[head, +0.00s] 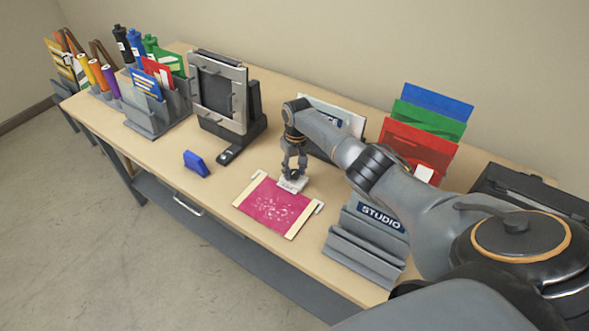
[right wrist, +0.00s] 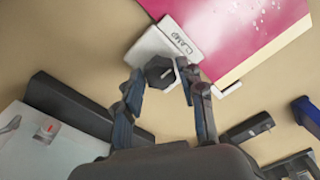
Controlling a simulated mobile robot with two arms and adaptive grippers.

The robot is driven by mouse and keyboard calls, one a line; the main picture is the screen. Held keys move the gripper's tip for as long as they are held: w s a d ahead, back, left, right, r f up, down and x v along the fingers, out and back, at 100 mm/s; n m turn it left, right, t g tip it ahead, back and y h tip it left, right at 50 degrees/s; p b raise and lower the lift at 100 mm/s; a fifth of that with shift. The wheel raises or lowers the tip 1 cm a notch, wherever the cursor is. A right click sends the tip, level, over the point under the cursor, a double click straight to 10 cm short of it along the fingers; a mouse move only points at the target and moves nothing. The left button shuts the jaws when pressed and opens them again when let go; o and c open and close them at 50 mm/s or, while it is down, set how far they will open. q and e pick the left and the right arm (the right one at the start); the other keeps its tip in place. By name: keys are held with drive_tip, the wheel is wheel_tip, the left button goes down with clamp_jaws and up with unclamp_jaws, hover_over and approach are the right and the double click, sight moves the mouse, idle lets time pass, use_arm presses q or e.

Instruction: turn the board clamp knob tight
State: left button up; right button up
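The board clamp (head: 292,185) is a small white block labelled CLAMP at the back edge of a pink board (head: 270,206). It also shows in the right wrist view (right wrist: 180,42), with its dark faceted knob (right wrist: 160,72) on top. My right gripper (head: 293,169) points down over the clamp. In the right wrist view its fingers (right wrist: 160,75) stand apart on either side of the knob, with small gaps seeming to show; contact is unclear. In the head view the fingers mostly hide the knob. My left gripper is not in view.
A grey STUDIO rack (head: 370,240) stands right of the board. Behind are a framed press (head: 220,95) and red, green and blue folders (head: 418,148). A blue block (head: 196,163) lies to the left.

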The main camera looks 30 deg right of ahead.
sight(296, 172)
drive_tip(key=shift+o, duration=0.7)
drive_tip(key=shift+r, duration=0.2)
wheel_tip(296, 172, up, 12)
drive_tip(key=shift+d+f, duration=0.2)
drive_tip(key=shift+d, duration=0.05)
drive_tip(key=shift+f, duration=0.1)
